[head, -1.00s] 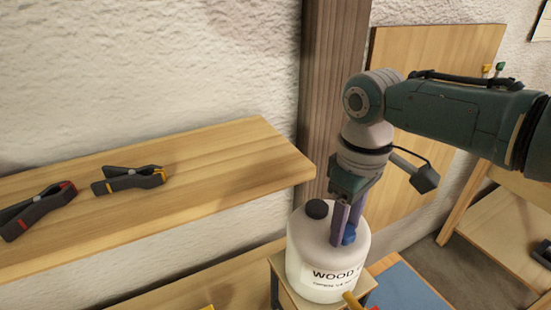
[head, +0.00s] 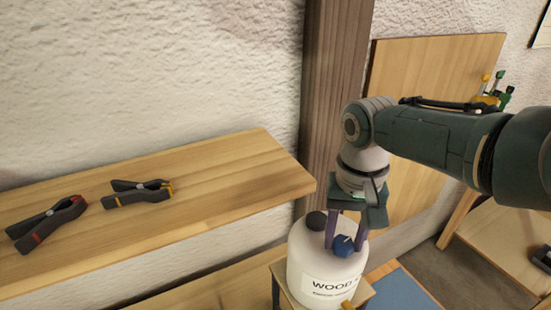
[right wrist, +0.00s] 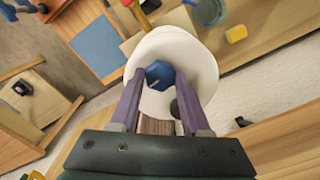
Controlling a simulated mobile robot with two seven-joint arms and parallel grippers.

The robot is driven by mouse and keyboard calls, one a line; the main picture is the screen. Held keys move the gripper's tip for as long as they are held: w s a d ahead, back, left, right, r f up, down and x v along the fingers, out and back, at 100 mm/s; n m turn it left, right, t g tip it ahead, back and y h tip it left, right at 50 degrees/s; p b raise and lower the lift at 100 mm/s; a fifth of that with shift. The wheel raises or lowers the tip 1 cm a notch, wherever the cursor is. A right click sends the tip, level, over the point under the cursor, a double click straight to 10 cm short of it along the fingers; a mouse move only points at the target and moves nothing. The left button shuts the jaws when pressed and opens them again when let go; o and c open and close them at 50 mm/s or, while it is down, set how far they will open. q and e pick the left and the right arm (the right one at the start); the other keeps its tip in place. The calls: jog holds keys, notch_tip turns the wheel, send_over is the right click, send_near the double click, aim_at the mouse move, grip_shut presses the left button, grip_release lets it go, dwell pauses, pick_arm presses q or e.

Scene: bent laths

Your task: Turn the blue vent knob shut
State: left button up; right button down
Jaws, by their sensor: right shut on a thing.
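The blue vent knob (head: 343,246) sits on top of a white jug (head: 303,262) with a label starting "WOOD". My right gripper (head: 346,242) points down from above, its two purple fingers on either side of the knob and shut on it. In the right wrist view the faceted blue knob (right wrist: 159,74) shows between the fingertips, with a pale mark on its top. A dark round cap (head: 316,220) stands beside the knob on the jug. My left gripper is in neither view.
The jug stands on a small wooden stand, with a yellow tap (head: 347,304) low at its front. A wooden shelf (head: 230,190) to the left holds two clamps (head: 138,192) (head: 48,222). A wooden post (head: 335,90) rises behind the jug.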

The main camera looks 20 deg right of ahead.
aim_at(343, 242)
jog(key=shift+m, duration=0.9)
jog(key=shift+c, duration=1.8)
grip_release()
jog(key=shift+r+p, duration=0.3)
jog(key=shift+p, duration=0.05)
notch_tip(343, 242, up, 9)
jog(key=p, duration=0.2)
jog(key=shift+r, duration=0.2)
